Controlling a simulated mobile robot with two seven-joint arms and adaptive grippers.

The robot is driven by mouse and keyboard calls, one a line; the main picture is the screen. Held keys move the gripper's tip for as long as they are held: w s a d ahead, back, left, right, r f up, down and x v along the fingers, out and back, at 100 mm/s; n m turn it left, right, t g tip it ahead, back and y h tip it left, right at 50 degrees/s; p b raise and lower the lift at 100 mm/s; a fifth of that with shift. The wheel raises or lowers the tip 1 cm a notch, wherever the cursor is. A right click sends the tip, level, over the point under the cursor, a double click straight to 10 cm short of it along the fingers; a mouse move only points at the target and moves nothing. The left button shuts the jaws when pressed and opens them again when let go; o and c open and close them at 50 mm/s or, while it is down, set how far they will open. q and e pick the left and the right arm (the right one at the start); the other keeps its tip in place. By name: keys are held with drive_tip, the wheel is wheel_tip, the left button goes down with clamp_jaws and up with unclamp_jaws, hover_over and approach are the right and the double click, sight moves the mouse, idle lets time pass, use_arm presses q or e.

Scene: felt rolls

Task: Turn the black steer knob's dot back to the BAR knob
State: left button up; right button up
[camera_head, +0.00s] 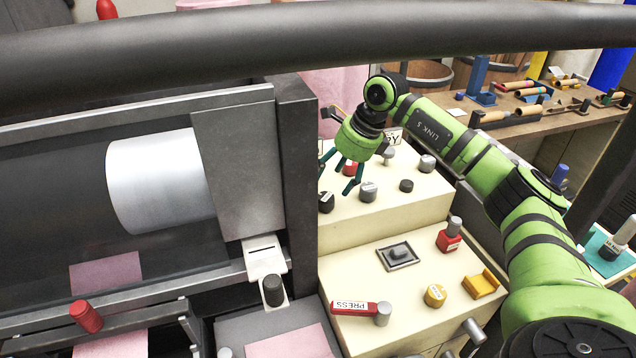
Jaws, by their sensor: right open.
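My right gripper (341,177) is open, with its dark teal fingers pointing down over the cream console's upper step. It appears empty. A black knob (326,202) sits just below the fingertips, near the step's left edge; I cannot tell whether they touch. A smaller dark knob (406,186) stands to the right, apart from the fingers. A grey knob (368,191) stands between these two. I cannot tell which is the steer knob or the BAR knob, and no dot is readable. A red control (350,168) is partly hidden behind the fingers. My left gripper is out of view.
More grey knobs (427,163) stand on the upper step. The lower step holds a red PRESS lever (350,308), a yellow knob (435,295) and a red-based knob (449,240). The machine's dark frame (298,180) rises close on the left, beside a pale roll (160,180).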

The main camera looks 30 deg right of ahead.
sight(325, 196)
drive_tip(key=shift+s+a+f+p, duration=0.1)
drive_tip(key=shift+a+f+p, duration=0.15)
drive_tip(key=shift+f, duration=0.3)
drive_tip(key=shift+a+f+p, duration=0.15)
drive_tip(key=shift+f+p, duration=0.1)
drive_tip(key=shift+f, duration=0.25)
drive_tip(key=p+x, duration=0.1)
drive_tip(key=x, duration=0.2)
drive_tip(key=shift+w+f, duration=0.1)
drive_tip(key=shift+w, duration=0.15)
drive_tip(key=shift+w+f, duration=0.1)
drive_tip(key=shift+f, duration=0.1)
drive_tip(key=shift+c, duration=0.4)
drive_tip(key=shift+r, duration=0.1)
drive_tip(key=c, duration=1)
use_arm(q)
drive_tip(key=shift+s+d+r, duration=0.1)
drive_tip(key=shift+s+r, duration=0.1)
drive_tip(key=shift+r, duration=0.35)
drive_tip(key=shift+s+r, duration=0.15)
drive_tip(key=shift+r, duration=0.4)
